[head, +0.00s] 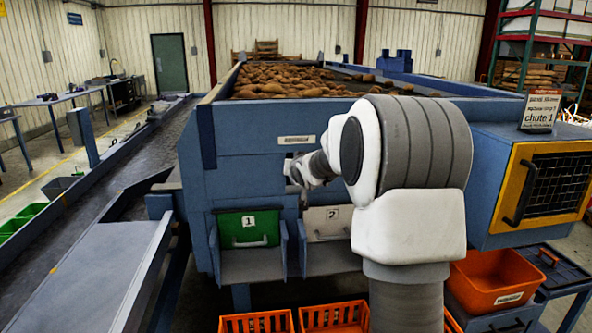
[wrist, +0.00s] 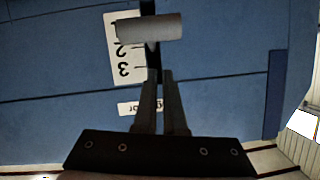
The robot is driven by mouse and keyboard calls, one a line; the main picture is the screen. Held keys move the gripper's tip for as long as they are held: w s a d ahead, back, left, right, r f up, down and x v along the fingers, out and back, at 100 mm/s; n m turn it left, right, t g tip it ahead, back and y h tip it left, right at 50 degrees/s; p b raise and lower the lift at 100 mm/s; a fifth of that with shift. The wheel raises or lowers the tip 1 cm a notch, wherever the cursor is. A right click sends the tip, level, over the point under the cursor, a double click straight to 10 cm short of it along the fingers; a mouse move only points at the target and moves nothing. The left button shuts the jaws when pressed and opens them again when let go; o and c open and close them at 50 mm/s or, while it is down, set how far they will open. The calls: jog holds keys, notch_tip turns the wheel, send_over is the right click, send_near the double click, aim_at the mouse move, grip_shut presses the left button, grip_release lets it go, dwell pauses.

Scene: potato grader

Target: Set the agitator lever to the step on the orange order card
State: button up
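The agitator lever (wrist: 152,27) shows in the wrist view as a grey bar across a dark vertical slot. A white scale plate (wrist: 122,72) beside the slot shows 2 and 3; the bar covers part of the plate above the 2. The lever's exact step is hard to tell. My gripper (wrist: 160,73) has its fingers close together with a narrow gap, just below the bar in the picture and with nothing seen between them. In the head view my gripper is by the blue front panel, mostly behind my arm. The order card (head: 541,110) stands at the right; only "chute 1" reads clearly.
Green door 1 (head: 249,228) and pale door 2 (head: 327,223) sit low on the machine front. Orange crates (head: 256,322) stand below. A yellow-framed guard (head: 510,190) with a black handle and an orange bin (head: 497,281) are at the right.

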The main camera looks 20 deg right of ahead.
jog(key=o, duration=1.4)
jog(key=shift+d+f, duration=0.2)
jog(key=shift+d, duration=0.05)
jog(key=shift+s, duration=0.1)
jog(key=p+v, duration=0.4)
jog(key=v, duration=1.3)
jog(key=shift+s, duration=0.15)
jog(key=shift+r, duration=0.1)
